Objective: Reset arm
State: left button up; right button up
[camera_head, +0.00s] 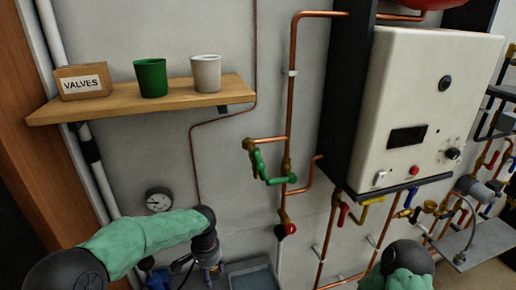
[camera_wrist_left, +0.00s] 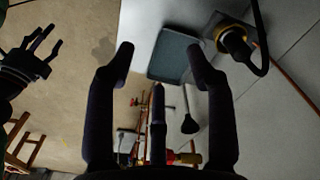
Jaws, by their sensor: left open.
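My left arm, in a green sleeve, comes in from the lower left of the head view. My left gripper (camera_head: 211,268) points down at the bottom of that view, near a grey-blue tray (camera_head: 262,277). The tray (camera_wrist_left: 172,60) shows beyond the fingers there. My right arm shows only as a green-sleeved joint at the lower right of the head view. A dark gripper (camera_wrist_left: 36,58), seemingly my right one, is at the left of the wrist view; its jaw state is unclear.
A wooden shelf (camera_head: 185,98) holds a box marked VALVES (camera_head: 83,83), a green cup (camera_head: 150,78) and a white cup (camera_head: 206,73). A white boiler (camera_head: 428,105) and copper pipes with valves fill the right side. A gauge (camera_head: 158,200) is on the wall above my left arm.

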pick_arm(q)
jog(key=s+d+f+n+h, duration=0.15)
jog(key=s+f, duration=0.25)
jog(key=f, duration=0.5)
jog(key=s+d+f+n+h, duration=0.15)
jog(key=s+f, duration=0.25)
jog(key=f, duration=0.6)
jog(key=s+f+n+h, duration=0.1)
jog(key=s+f+n, duration=0.2)
jog(key=s+f, duration=0.35)
jog(key=s+f+n, duration=0.3)
jog(key=s, duration=0.6)
notch_tip(320, 180, down, 17)
jog(key=w+d+b, duration=0.1)
jog(key=b, duration=1.7)
jog(key=shift+d+m, duration=0.4)
pick_arm(e)
notch_tip(320, 180, down, 18)
jog(key=shift+f, duration=0.2)
jog(key=shift+w+r, duration=0.1)
